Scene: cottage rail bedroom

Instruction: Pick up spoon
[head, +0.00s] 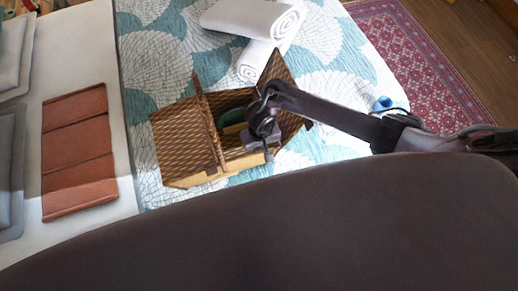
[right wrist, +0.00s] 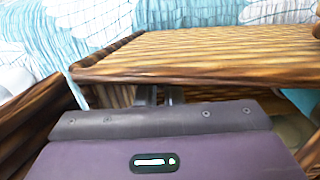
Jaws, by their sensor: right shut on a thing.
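A woven picnic basket (head: 180,148) with a handle and open compartment stands on the patterned bedspread. My right gripper (head: 266,150) reaches into its right part from above. In the right wrist view the two fingers (right wrist: 160,96) are close together and go down beside the basket's brown ribbed panel (right wrist: 205,52). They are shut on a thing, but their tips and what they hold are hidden. I cannot make out a spoon in either view. A dark green round thing (head: 232,116) shows inside the basket, partly covered. My left gripper is out of view.
White rolled towels (head: 250,17) lie behind the basket. A small blue object (head: 385,103) is beyond my right forearm. A brown folded panel (head: 77,150) lies on the pale surface at left. A red rug (head: 425,55) covers the floor at right.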

